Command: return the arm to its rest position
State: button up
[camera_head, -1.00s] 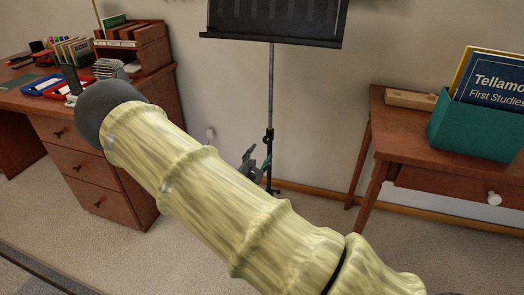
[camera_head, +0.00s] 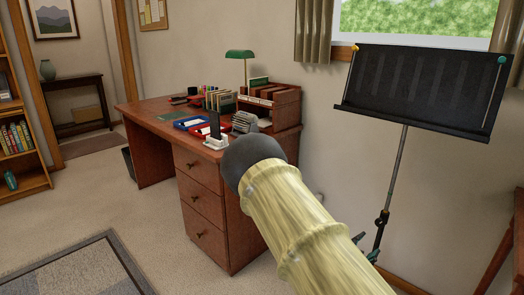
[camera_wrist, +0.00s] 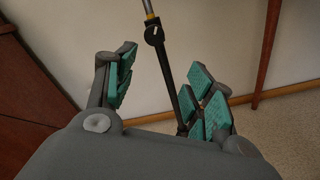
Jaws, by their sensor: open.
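My arm, in a pale yellow-green ribbed cover with a dark rounded joint, reaches up from the bottom right in the head view and covers part of the desk's right side. My gripper (camera_wrist: 163,88) is open and empty in the wrist view, its teal-padded fingers spread apart. The thin pole of the music stand (camera_wrist: 165,60) shows between and beyond the fingers; I cannot tell how far off it is. In the head view only bits of teal finger show past the arm, near the stand (camera_head: 425,90).
A wooden desk (camera_head: 205,205) with drawers, trays, books and a green lamp (camera_head: 240,55) stands left of my arm. A bookshelf (camera_head: 22,180) is at the far left. A grey rug (camera_head: 80,275) lies at the lower left. Carpet between shelf and desk is clear.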

jog(key=s+a+f+m+g+y, duration=0.2)
jog(key=s+f+m+g+y, duration=0.15)
jog(key=s+f, duration=0.6)
jog(key=s+a+f+m+g+y, duration=0.25)
jog(key=s+f+m, duration=0.25)
jog(key=s+f, duration=0.4)
jog(key=s+a+f+m+g+y, duration=0.1)
jog(key=s+a+f+m+y, duration=0.2)
jog(key=s, duration=0.4)
jog(key=s+a+f+m+g+y, duration=0.1)
jog(key=s+a+f+m+g, duration=0.1)
jog(key=s+a+m, duration=0.3)
jog(key=s+a+f+m+g+y, duration=0.1)
jog(key=s+a+f+y, duration=0.15)
jog(key=s, duration=0.55)
jog(key=s+a+r+m+g, duration=0.2)
jog(key=s+a+m, duration=0.1)
jog(key=s+a, duration=0.15)
notch_tip(320, 180, up, 25)
jog(key=p, duration=2.5)
jog(key=shift+s+d+y+p, duration=0.25)
jog(key=shift+d+y+p, duration=0.1)
jog(key=shift+d, duration=0.1)
